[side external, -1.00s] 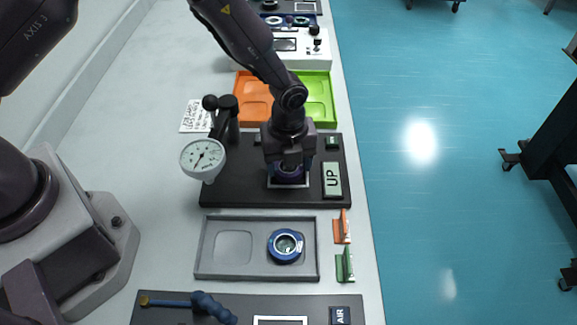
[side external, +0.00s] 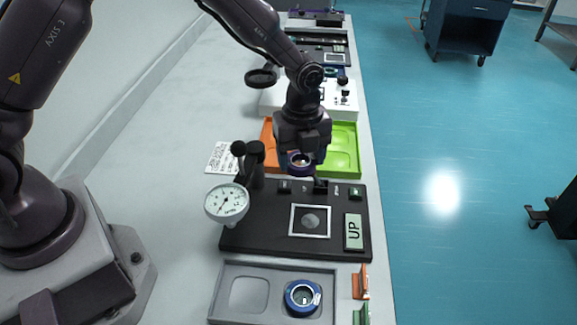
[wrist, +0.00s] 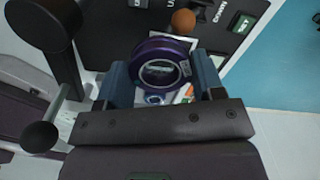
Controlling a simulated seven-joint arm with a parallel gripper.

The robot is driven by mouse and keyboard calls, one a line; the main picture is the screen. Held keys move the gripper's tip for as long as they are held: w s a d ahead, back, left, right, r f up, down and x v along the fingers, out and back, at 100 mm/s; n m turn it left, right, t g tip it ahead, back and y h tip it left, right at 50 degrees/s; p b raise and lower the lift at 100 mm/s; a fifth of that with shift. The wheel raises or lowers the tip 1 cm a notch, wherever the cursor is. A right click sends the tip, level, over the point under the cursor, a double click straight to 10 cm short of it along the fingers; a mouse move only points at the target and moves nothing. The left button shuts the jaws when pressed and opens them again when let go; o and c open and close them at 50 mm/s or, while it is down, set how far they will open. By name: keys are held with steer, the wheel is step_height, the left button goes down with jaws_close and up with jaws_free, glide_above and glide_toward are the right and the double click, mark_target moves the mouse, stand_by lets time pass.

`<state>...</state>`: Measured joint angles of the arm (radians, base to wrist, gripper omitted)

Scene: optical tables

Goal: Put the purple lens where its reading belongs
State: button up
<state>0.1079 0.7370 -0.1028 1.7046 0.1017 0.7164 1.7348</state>
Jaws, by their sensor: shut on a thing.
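The purple lens (side external: 298,162) is held in my gripper (side external: 301,150), in the air behind the square white frame. In the wrist view the purple ring (wrist: 158,47) sits between the two blue-grey fingers of my gripper (wrist: 161,72). The white frame (side external: 310,221) on the black gauge board (side external: 268,236) is empty, with a round grey spot inside. The dial gauge (side external: 227,203) has its needle pointing to the lower left; its numbers are too small to read. The display (side external: 354,232) reads "UP". An orange tray (side external: 266,134) and a green tray (side external: 346,150) lie behind the board.
A grey tray (side external: 262,310) in front holds a blue lens (side external: 302,297). Orange (side external: 361,282) and green (side external: 362,315) upright tabs stand beside it. A printed card (side external: 222,157), unreadable, lies left of the orange tray. The black gauge post (side external: 256,160) stands close left of my gripper.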

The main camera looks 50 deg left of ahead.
mark_target(272, 166)
steer(key=w+a+n, duration=0.3)
steer(key=a+n, duration=0.3)
steer(key=a, duration=0.1)
steer(key=w+a+n, duration=0.3)
steer(key=a+n, duration=0.2)
steer(key=a, duration=0.3)
steer(key=shift+n, duration=0.3)
steer(key=f, duration=1)
steer(key=shift+s+d+f, duration=0.15)
steer(key=shift+d, duration=0.15)
steer(key=shift+f, duration=0.15)
steer(key=o, duration=0.7)
steer(key=shift+o, duration=0.2)
